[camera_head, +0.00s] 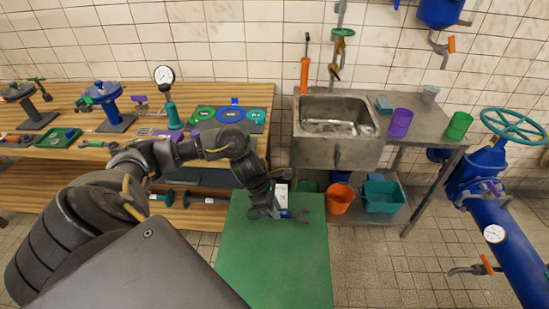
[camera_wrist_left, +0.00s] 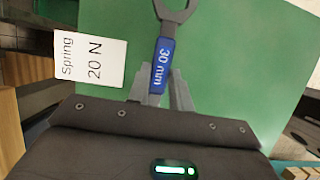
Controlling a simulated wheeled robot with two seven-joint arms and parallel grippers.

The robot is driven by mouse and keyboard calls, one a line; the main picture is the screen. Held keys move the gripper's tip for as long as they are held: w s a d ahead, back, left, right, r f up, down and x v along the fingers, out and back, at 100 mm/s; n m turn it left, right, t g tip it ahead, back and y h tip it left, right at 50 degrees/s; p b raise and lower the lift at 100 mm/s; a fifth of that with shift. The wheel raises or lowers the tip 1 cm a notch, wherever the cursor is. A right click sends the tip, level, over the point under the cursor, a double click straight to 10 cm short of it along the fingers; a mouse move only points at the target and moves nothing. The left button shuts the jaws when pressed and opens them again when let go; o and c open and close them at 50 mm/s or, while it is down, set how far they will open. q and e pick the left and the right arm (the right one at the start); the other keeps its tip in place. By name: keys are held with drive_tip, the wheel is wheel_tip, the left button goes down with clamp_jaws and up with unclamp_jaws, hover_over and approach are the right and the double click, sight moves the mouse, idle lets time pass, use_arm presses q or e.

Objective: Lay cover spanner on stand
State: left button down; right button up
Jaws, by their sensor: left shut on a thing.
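A spanner (camera_wrist_left: 162,65) with a grey open-ended jaw and a blue handle band marked 30 mm is between the fingers of my left gripper (camera_wrist_left: 160,95). The gripper (camera_head: 278,213) is shut on it over the far part of a flat green top (camera_head: 273,265), which also fills much of the left wrist view (camera_wrist_left: 240,50). I cannot tell whether the spanner touches the green top. A white card (camera_wrist_left: 90,58) reading "Spring 20 N" shows beside the spanner. My right gripper is not in view.
A wooden bench (camera_head: 60,155) at left holds valves, a gauge (camera_head: 164,76) and coloured discs. Behind stands a metal sink (camera_head: 336,130), with an orange bucket (camera_head: 341,198) and a teal crate (camera_head: 383,196) below. A blue pipe (camera_head: 510,240) stands right. The green top's near part is clear.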

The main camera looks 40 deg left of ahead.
use_arm(q)
drive_tip(key=shift+w+a+f, duration=0.1)
drive_tip(key=shift+f, duration=0.05)
wheel_tip(320, 180, down, 3)
drive_tip(key=shift+a+f+p, duration=0.1)
drive_tip(key=shift+f+p, duration=0.05)
drive_tip(key=shift+p, duration=0.6)
drive_tip(key=c, duration=1.3)
unclamp_jaws()
drive_tip(key=shift+o, duration=0.2)
drive_tip(key=b+v, duration=0.3)
drive_tip(key=v, duration=0.9)
